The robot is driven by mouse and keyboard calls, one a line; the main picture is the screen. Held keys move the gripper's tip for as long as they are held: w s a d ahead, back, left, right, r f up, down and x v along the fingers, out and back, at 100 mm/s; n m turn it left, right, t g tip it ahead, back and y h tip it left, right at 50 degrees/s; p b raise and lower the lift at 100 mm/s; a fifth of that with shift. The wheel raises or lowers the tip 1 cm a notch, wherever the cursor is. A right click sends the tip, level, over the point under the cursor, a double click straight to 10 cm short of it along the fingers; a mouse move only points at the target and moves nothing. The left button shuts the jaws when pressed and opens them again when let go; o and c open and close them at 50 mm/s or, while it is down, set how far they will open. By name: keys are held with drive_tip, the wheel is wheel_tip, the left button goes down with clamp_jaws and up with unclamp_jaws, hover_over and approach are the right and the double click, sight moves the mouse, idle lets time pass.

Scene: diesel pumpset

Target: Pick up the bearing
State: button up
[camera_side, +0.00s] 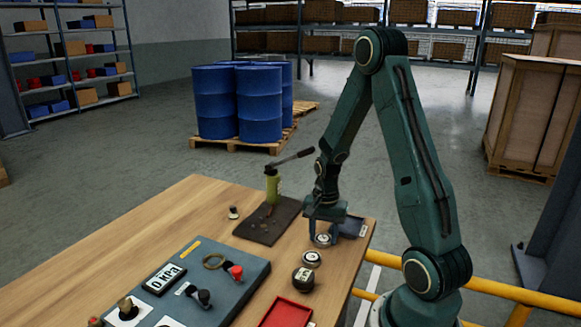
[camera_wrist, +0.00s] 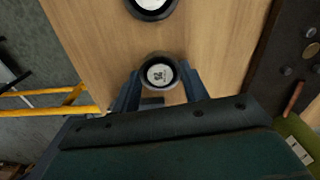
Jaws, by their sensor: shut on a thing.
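The bearing (camera_wrist: 158,74) is a small round piece with a dark rim and a pale, printed centre. In the wrist view it sits between the two fingers of my gripper (camera_wrist: 160,88). In the side view the bearing (camera_side: 322,240) shows below my gripper (camera_side: 324,228), near the right edge of the wooden table (camera_side: 130,240). My gripper points down and is shut on the bearing. The bearing is at or very near the table top; I cannot tell whether it touches. A similar round piece (camera_side: 311,259) lies just in front and also shows in the wrist view (camera_wrist: 151,5).
A dark round part (camera_side: 303,280) and a red tray (camera_side: 287,312) are nearer the front. A grey-blue panel (camera_side: 215,300) with a gauge and knobs lies to the left.

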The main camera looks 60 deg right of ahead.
sight(318, 238)
wheel_tip(318, 238, up, 20)
idle(0.8)
drive_tip(key=shift+w, duration=0.1)
idle(0.4)
drive_tip(key=w+a+f+n, duration=0.4)
drive_tip(key=w+a+n, duration=0.1)
drive_tip(key=w+a, duration=0.1)
drive_tip(key=w+a+f+n, duration=0.5)
drive_tip(key=w+a+n, duration=0.1)
drive_tip(key=a, duration=0.2)
drive_tip(key=w+a+f+n, duration=0.5)
drive_tip(key=w+a, duration=0.1)
drive_tip(key=a, duration=0.1)
drive_tip(key=shift+a, duration=0.4)
drive_tip(key=shift+d, duration=0.1)
